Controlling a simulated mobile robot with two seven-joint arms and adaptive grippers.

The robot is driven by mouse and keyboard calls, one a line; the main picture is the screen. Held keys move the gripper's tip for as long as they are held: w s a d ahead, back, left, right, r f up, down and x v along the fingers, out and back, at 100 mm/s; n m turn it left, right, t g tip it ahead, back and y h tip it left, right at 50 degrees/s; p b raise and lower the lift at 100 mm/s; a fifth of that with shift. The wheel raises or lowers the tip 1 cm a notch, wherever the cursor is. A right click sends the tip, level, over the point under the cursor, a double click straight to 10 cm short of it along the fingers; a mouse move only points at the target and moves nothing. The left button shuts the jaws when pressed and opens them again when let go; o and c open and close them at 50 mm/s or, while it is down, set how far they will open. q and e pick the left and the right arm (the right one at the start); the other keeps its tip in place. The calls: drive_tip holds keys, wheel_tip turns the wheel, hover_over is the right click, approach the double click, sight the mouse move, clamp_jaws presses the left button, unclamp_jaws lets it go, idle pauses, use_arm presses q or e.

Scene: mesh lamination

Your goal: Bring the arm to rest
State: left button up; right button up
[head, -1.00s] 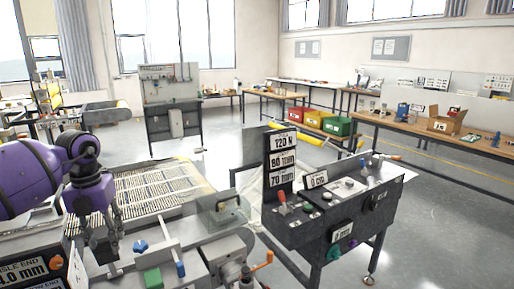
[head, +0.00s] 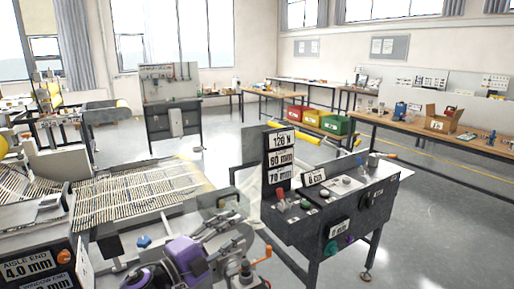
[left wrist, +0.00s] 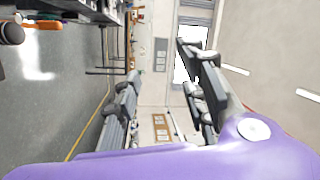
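My left arm, purple, comes in at the bottom of the head view, with the left gripper (head: 222,236) over the front right part of the mesh machine, left of the control console. In the left wrist view the left gripper (left wrist: 163,88) has its two dark grey fingers well apart, with nothing between them. That view is turned sideways and shows the far wall, a window and open floor beyond the fingers. My right arm and right gripper are in neither view.
The mesh bed (head: 140,192) of the machine lies behind the arm. A dark control console (head: 310,225) with number plates stands to the right. Red, yellow and green bins (head: 335,124) stand farther back; the floor at right is clear.

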use_arm(q)
drive_tip(key=s+a+f+n+y, duration=0.35)
drive_tip(key=s+f+n, duration=0.25)
drive_tip(key=f, duration=0.2)
drive_tip(key=s+a+f+n+y, duration=0.3)
drive_tip(key=s+f+n+y, duration=0.15)
drive_tip(key=f, duration=0.35)
drive_tip(key=s+a+f+n+y, duration=0.3)
drive_tip(key=s+f+n, duration=0.3)
drive_tip(key=f, duration=0.2)
drive_tip(key=s+a+f+n+g, duration=0.1)
drive_tip(key=s+f, duration=0.3)
drive_tip(key=s, duration=0.4)
drive_tip(key=s+a+f+n+g+y+p, duration=0.1)
drive_tip(key=s+f+n+g, duration=0.1)
drive_tip(key=s, duration=0.7)
drive_tip(key=s+a+f+n+g+y, duration=0.1)
drive_tip(key=s+f+n, duration=0.2)
drive_tip(key=s+f, duration=0.3)
drive_tip(key=s, duration=0.2)
drive_tip(key=shift+s+f+n+g, duration=0.35)
drive_tip(key=shift+s+g, duration=0.05)
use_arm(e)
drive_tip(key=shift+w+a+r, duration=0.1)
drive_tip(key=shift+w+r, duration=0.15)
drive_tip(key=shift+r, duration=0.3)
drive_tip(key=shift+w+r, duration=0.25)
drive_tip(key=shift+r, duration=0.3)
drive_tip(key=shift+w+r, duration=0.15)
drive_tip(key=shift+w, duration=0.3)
